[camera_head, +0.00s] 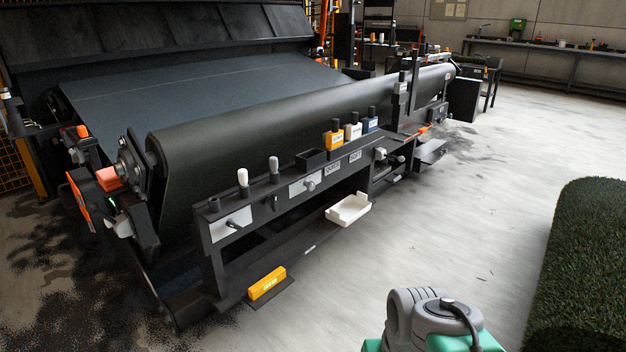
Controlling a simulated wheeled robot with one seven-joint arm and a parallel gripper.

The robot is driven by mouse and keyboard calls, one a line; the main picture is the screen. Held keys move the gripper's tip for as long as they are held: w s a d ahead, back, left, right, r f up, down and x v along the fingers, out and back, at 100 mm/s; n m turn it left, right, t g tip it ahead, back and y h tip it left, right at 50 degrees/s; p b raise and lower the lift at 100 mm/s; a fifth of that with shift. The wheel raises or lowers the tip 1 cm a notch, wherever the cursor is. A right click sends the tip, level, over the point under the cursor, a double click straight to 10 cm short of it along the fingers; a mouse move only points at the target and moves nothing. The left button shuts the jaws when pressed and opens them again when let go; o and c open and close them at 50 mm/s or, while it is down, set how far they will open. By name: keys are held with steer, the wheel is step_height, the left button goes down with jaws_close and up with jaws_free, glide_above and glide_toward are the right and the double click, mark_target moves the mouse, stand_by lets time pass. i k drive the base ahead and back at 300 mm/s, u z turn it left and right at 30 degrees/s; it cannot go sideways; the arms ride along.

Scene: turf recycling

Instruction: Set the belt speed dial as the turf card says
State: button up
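A long dark control rail (275,195) runs along the front of the conveyor belt (220,95). On its near end is a white plate with a small dark knob (234,224). Farther right is another white plate with a grey knob (310,184). I cannot tell which of them is the belt speed dial, and no setting is readable. Small white labels (332,169) sit right of the second plate, too small to read. I cannot pick out the turf card. My gripper is not in view; only a grey and green part of my own arm shows at the bottom.
A yellow block (267,284) lies low in front. Green turf (585,260) stands at right. The pale floor between is clear.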

mark_target(310, 185)
steer(key=z, duration=0.85)
steer(key=i, duration=1.8)
steer(key=u, duration=3.4)
